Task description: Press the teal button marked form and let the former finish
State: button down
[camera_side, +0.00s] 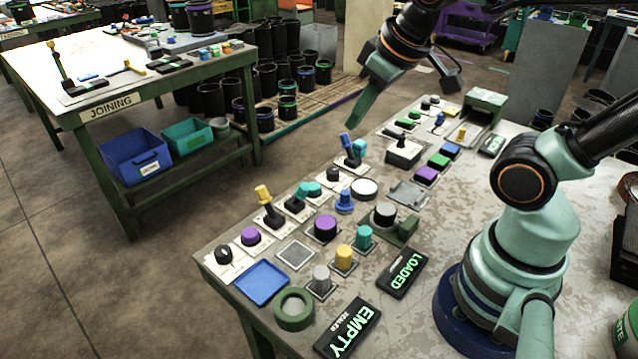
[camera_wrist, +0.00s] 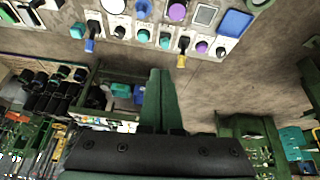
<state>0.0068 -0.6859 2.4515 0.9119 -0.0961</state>
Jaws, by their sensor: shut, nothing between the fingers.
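Teal pieces stand on the panel of controls: a teal round button (camera_side: 311,188) beside a lever, a teal knob (camera_side: 360,147) near the blue lever, and a teal peg (camera_side: 364,238). I cannot read a form mark on any of them. In the wrist view, a teal button (camera_wrist: 142,36) and another teal one (camera_wrist: 165,40) show near the top. My gripper (camera_side: 357,119) is shut and empty, pointing down above the far edge of the panel, above and apart from the blue lever (camera_side: 348,143). Its fingers also show in the wrist view (camera_wrist: 158,76). It touches nothing.
Yellow (camera_side: 264,196) and blue levers stand up along the panel's edge. A joining table (camera_side: 110,90) stands at left across open floor.

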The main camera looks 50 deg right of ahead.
jog(key=w+d+f+n+g, duration=0.1)
jog(key=w+d+n+g, duration=0.15)
jog(key=w+n, duration=0.5)
jog(key=n+g, duration=0.3)
jog(key=n, duration=0.7)
send_over(314, 186)
notch_tip(314, 186, down, 8)
jog(key=shift+r, duration=0.2)
jog(key=shift+m, duration=0.25)
notch_tip(314, 186, down, 14)
jog(key=shift+r, duration=0.1)
jog(key=shift+f, duration=0.2)
